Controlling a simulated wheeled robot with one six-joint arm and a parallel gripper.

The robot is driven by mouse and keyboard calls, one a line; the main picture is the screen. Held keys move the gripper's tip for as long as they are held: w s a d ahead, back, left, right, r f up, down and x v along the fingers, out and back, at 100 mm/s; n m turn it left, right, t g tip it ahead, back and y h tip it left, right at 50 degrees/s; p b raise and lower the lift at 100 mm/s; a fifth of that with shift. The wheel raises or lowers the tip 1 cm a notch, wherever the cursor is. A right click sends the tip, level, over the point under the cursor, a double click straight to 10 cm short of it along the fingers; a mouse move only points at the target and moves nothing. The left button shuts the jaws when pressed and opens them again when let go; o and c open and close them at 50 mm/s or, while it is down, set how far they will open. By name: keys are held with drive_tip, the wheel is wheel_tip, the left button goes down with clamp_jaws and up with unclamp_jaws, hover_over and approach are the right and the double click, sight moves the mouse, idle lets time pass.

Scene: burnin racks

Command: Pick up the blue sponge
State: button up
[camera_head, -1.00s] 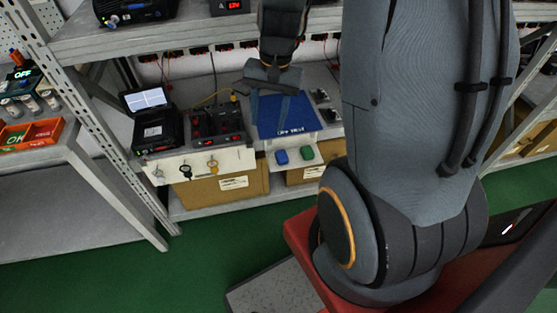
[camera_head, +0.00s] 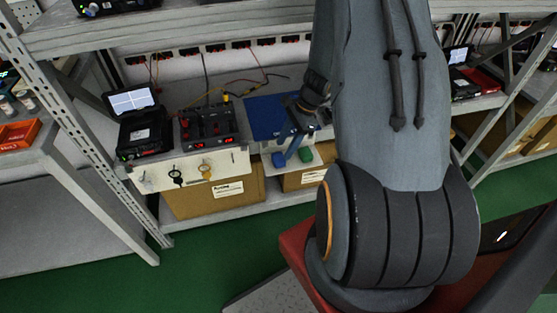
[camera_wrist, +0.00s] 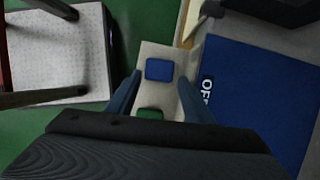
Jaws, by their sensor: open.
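The blue sponge (camera_wrist: 159,69) lies on a narrow light ledge (camera_wrist: 152,54) at the front of the shelf. In the head view the blue sponge (camera_head: 279,160) shows just beside my gripper's fingers. My gripper (camera_head: 290,155) is open and points down at the ledge. In the wrist view my open gripper (camera_wrist: 158,90) has its blue fingers on either side of the ledge, with the sponge ahead between them. I cannot tell how high the fingertips are above it.
A green sponge (camera_wrist: 150,113) lies close to the blue one, partly hidden by my gripper. A blue mat (camera_head: 266,117) with lettering is behind. A black instrument (camera_head: 144,132) and a red-buttoned unit (camera_head: 208,126) stand left. Cardboard boxes (camera_head: 214,195) sit below.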

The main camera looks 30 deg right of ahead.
sight(280, 157)
drive_tip(key=x, duration=0.4)
drive_tip(key=c, duration=0.7)
drive_tip(key=shift+r, duration=0.1)
wheel_tip(280, 157, up, 10)
drive_tip(key=shift+f, duration=0.1)
idle(0.3)
